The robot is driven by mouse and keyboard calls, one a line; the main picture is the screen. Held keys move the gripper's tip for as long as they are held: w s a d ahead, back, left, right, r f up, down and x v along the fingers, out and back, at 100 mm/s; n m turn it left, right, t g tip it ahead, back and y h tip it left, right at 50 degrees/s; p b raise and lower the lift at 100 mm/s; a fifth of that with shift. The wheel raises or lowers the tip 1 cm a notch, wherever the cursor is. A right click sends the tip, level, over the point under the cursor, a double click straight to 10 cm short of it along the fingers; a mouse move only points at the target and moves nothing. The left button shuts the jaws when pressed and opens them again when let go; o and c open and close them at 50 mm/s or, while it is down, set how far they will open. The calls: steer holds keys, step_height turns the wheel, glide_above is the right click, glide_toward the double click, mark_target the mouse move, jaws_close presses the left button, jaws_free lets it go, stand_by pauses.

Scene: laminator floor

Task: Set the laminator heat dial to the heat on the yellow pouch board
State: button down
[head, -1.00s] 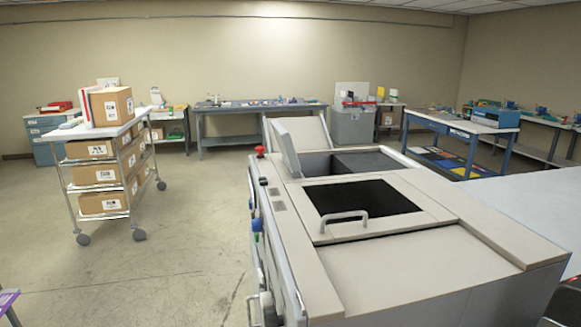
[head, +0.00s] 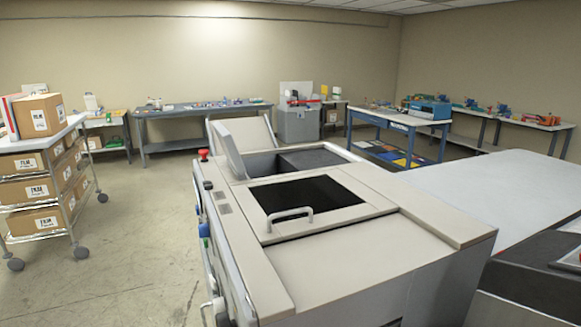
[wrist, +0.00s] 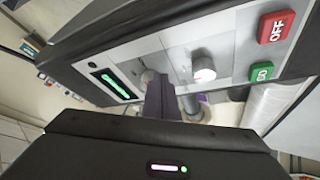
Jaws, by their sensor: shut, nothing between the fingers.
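A beige machine (head: 320,215), which looks like the laminator, stands before me in the head view. In the wrist view, a control panel (wrist: 222,40) shows a pale round knob (wrist: 204,71), which may be the heat dial; its marks are too small to read. A green-lit display (wrist: 115,83) is to its left, and a red OFF button (wrist: 276,27) and green GO button (wrist: 262,72) are to its right. My gripper (wrist: 158,88) is shut and empty, left of and below the knob; I cannot tell whether it touches anything. I cannot make out a yellow pouch board for certain.
A film-box cart (head: 45,180) stands at the left, with open floor between it and the machine. A blue-legged table (head: 400,118) with colored sheets on its lower shelf is behind. A wide grey surface (head: 490,195) and dark equipment (head: 535,290) fill the right.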

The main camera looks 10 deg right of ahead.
steer(key=r, duration=0.1)
steer(key=w+r, duration=0.1)
steer(key=r, duration=0.2)
steer(key=shift+w+a+r, duration=0.2)
steer(key=shift+w+r, duration=0.05)
steer(key=shift+w, duration=0.05)
steer(key=w+a+f+n+t, duration=0.1)
steer(key=w+a+f+n, duration=0.1)
steer(key=w, duration=0.1)
steer(key=w+a+f+n+t, duration=0.1)
steer(key=w+a+f, duration=0.1)
steer(key=w, duration=0.1)
steer(key=w+a+f+n+t, duration=0.1)
steer(key=w+a+f+n, duration=0.1)
steer(key=w, duration=0.1)
steer(key=shift+a+f+n, duration=0.2)
steer(key=shift+n, duration=0.1)
steer(key=w+a+f+n+t, duration=0.4)
steer(key=w+a+f+n, duration=0.25)
steer(key=a+f, duration=0.35)
steer(key=a+f+n+t+y, duration=0.2)
steer(key=a+f+n+y, duration=0.1)
steer(key=a+f, duration=0.6)
steer(key=a+f+n+t+y, duration=0.1)
steer(key=a+f+n+y, duration=0.2)
steer(key=a+f, duration=0.6)
steer(key=a+n, duration=0.2)
steer(key=a, duration=0.5)
steer(key=shift+a+t+y, duration=0.3)
steer(key=shift+a+t, duration=0.1)
